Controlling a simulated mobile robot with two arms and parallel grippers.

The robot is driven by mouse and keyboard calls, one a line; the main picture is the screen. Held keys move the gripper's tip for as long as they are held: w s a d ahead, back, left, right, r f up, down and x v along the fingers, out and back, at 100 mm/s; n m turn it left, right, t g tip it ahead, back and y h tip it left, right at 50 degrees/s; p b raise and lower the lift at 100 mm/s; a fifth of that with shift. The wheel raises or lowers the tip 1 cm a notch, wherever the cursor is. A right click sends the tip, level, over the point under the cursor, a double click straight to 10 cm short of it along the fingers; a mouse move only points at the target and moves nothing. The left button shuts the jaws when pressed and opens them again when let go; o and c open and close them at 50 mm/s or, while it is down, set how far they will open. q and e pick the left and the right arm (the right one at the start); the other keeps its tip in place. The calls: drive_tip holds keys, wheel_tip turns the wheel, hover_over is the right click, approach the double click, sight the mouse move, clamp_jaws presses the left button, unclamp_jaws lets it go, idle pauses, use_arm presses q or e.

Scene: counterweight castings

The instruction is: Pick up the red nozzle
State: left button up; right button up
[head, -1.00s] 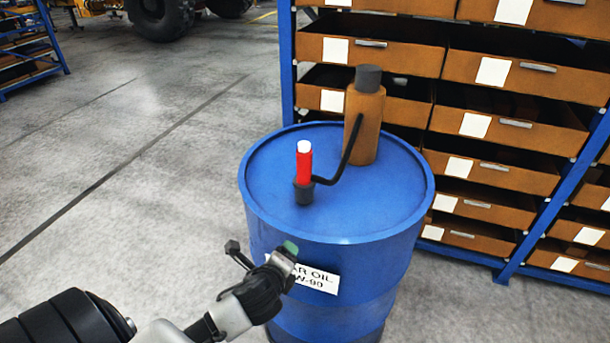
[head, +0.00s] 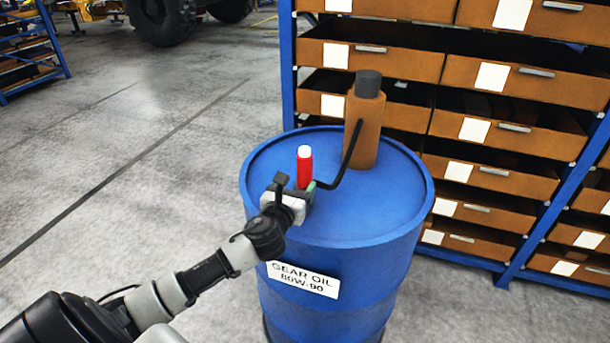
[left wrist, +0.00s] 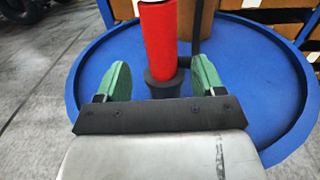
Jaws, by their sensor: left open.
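The red nozzle (head: 305,168) with a white tip stands upright on the lid of the blue drum (head: 385,215). In the left wrist view the nozzle (left wrist: 158,40) sits in a dark holder (left wrist: 163,84). A black hose (head: 347,158) runs from its base to the brown bottle-shaped body (head: 363,130) with a grey cap. My left gripper (head: 297,192) is at the near side of the nozzle, low by its base. In the wrist view its green-padded fingers (left wrist: 162,80) are spread apart, one on each side of the holder. My right gripper does not show.
A blue shelf rack with brown drawers (head: 480,125) stands close behind and right of the drum. The drum carries a gear oil label (head: 303,279). Open grey floor (head: 120,150) lies to the left.

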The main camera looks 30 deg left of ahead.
sight(302, 179)
use_arm(q)
drive_tip(key=p+x, duration=0.1)
drive_tip(key=x, duration=0.4)
drive_tip(key=shift+w+f, duration=0.1)
drive_tip(key=shift+w, duration=0.25)
drive_tip(key=shift+s, duration=0.1)
drive_tip(key=shift+c, duration=0.9)
drive_tip(key=c, duration=0.7)
